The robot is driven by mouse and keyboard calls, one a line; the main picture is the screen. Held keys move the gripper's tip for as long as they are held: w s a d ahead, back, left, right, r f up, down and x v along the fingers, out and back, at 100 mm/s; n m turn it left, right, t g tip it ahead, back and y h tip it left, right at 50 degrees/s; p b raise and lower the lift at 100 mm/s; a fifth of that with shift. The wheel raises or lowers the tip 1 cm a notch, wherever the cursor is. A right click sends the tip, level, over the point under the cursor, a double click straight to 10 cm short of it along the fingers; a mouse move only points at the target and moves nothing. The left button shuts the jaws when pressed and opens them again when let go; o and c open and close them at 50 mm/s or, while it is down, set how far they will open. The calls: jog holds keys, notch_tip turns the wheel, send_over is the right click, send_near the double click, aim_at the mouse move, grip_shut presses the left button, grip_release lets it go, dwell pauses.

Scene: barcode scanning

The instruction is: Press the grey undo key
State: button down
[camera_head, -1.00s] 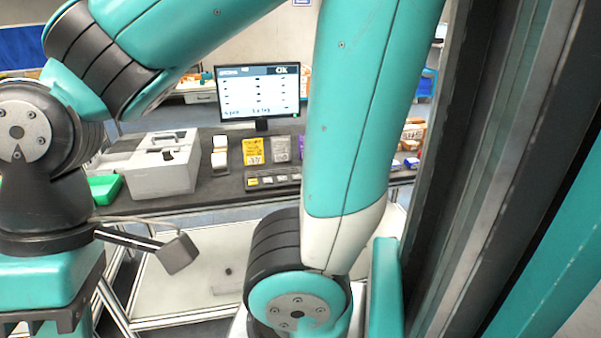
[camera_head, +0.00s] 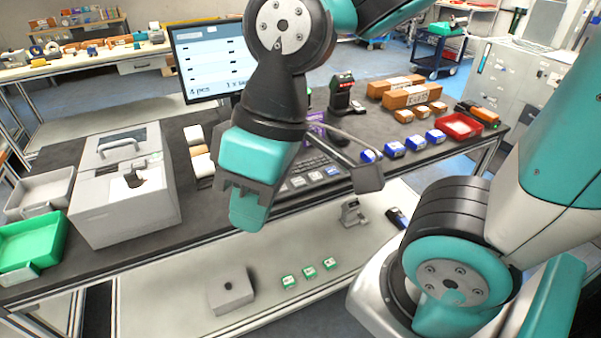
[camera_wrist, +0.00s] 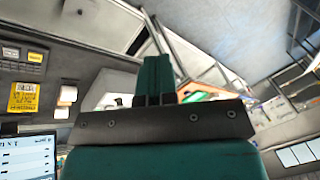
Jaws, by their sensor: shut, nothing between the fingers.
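A row of small keys (camera_head: 314,176) lies on the bench near its front edge, right of my gripper in the head view. Some look grey, but labels are too small to read, so I cannot tell which is undo. My arm hides the left part of the row. My gripper (camera_head: 248,215) is shut and empty, pointing down in front of the bench edge, apart from the keys. In the wrist view my shut fingers (camera_wrist: 155,75) are at the centre, and a yellow key (camera_wrist: 35,57) shows far left.
A monitor (camera_head: 210,60), grey box machine (camera_head: 125,190) and green tray (camera_head: 32,243) stand left on the bench. A black scanner (camera_head: 342,92), blue-and-white boxes (camera_head: 393,149) and a red tray (camera_head: 459,126) are to the right. A lower shelf (camera_head: 180,295) carries small items.

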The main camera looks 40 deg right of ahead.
jog(key=shift+a, duration=0.1)
jog(key=w+d+f+m+t+y+p, duration=0.1)
jog(key=w+d+f+m+t+p, duration=0.2)
jog(key=w+m, duration=0.55)
jog(key=w+d+f+m+t+y+p, duration=0.15)
jog(key=w+d+m, duration=0.35)
jog(key=w, duration=0.7)
jog(key=w+d+f+m+t+h+p, duration=0.1)
jog(key=w+d+f+m+t, duration=0.1)
jog(key=d+f+m, duration=0.4)
jog(key=w+d+f+m+t+h+p, duration=0.2)
jog(key=w+d+f+m, duration=0.3)
jog(key=d+f+m, duration=0.2)
jog(key=d+m, duration=0.2)
jog(key=d, duration=0.1)
jog(key=shift+f, duration=0.3)
jog(key=shift+w+d+f+m, duration=0.1)
jog(key=shift+f+m, duration=0.05)
jog(key=shift+m, duration=0.1)
